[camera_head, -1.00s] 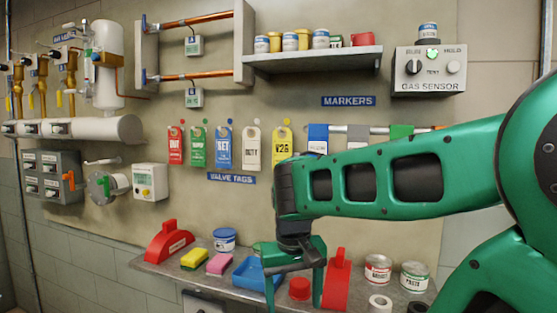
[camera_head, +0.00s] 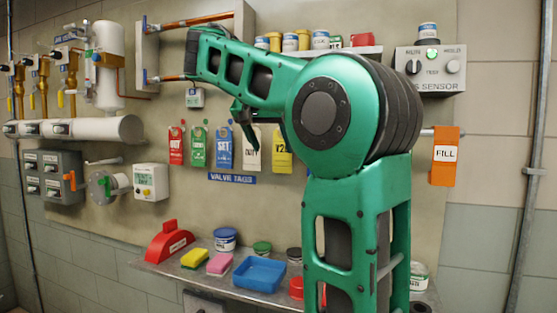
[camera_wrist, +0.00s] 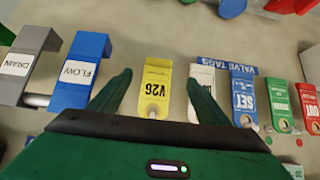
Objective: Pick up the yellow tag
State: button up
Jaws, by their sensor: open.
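The yellow tag (camera_head: 284,148), marked V26, hangs on the wall at the right end of the tag row. My arm covers its right part in the head view. In the wrist view, which is upside down, the yellow tag (camera_wrist: 156,85) shows whole between the two fingers of my gripper (camera_wrist: 158,78). My gripper is open and empty. One finger lies in front of the white tag (camera_wrist: 203,75) beside the yellow one. I cannot tell how far the fingertips are from the wall. In the head view my gripper is mostly hidden behind my arm.
Red (camera_head: 176,146), green (camera_head: 198,147) and blue (camera_head: 224,148) tags hang left of the white one. Blue (camera_wrist: 78,72) and grey (camera_wrist: 27,65) markers hang on a rail at the other side. A lower shelf (camera_head: 165,268) holds a blue tray (camera_head: 259,273), sponges and tins.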

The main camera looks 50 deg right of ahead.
aim_at(281, 167)
jog(key=x, duration=0.9)
jog(key=shift+w+d+f, duration=0.15)
jog(key=shift+d+f, duration=0.1)
jog(key=shift+d, duration=0.05)
jog(key=c, duration=1.1)
